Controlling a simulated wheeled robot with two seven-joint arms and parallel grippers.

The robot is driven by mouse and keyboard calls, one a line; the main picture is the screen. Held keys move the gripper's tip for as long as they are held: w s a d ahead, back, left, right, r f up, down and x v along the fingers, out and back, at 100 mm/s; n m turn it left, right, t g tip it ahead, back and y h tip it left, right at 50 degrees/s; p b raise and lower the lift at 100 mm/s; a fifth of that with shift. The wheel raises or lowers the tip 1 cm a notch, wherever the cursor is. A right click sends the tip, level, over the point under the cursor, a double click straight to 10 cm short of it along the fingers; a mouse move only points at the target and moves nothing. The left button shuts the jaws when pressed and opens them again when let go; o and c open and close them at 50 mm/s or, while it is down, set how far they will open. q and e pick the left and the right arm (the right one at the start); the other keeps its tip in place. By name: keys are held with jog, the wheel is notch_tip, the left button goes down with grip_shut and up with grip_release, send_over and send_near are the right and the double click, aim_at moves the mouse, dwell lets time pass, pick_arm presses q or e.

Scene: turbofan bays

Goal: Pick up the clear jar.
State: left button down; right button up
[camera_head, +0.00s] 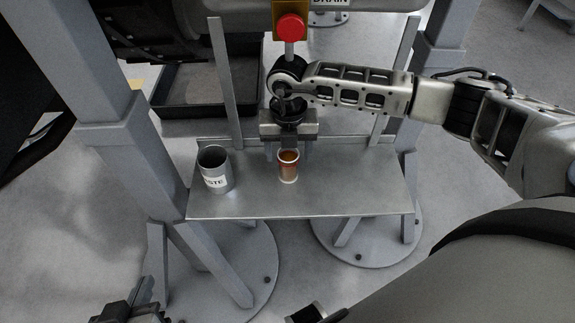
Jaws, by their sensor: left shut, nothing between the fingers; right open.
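The clear jar (288,172), small and upright with reddish-brown contents, stands on the grey metal shelf (340,188). My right gripper (288,153) points down at the jar's upper end, with its fingers open and one showing to each side. I cannot tell whether the fingers are around the jar or just behind it; no grip on it shows. My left gripper (130,308) is low at the bottom left edge, far from the jar, partly cut off, shut and empty.
A grey metal can (217,175) with a partly visible label ending in "STE" stands on the shelf left of the jar. A red button (290,28) on a yellow box is above. A dark tray (190,92) lies behind. The shelf's right side is clear.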

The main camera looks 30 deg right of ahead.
jog(key=f, duration=0.4)
jog(key=shift+w+d+f, duration=0.15)
jog(key=shift+w+f, duration=0.1)
jog(key=shift+f, duration=0.1)
jog(key=c, duration=1.2)
jog(key=shift+o, duration=0.2)
jog(key=shift+r, duration=0.1)
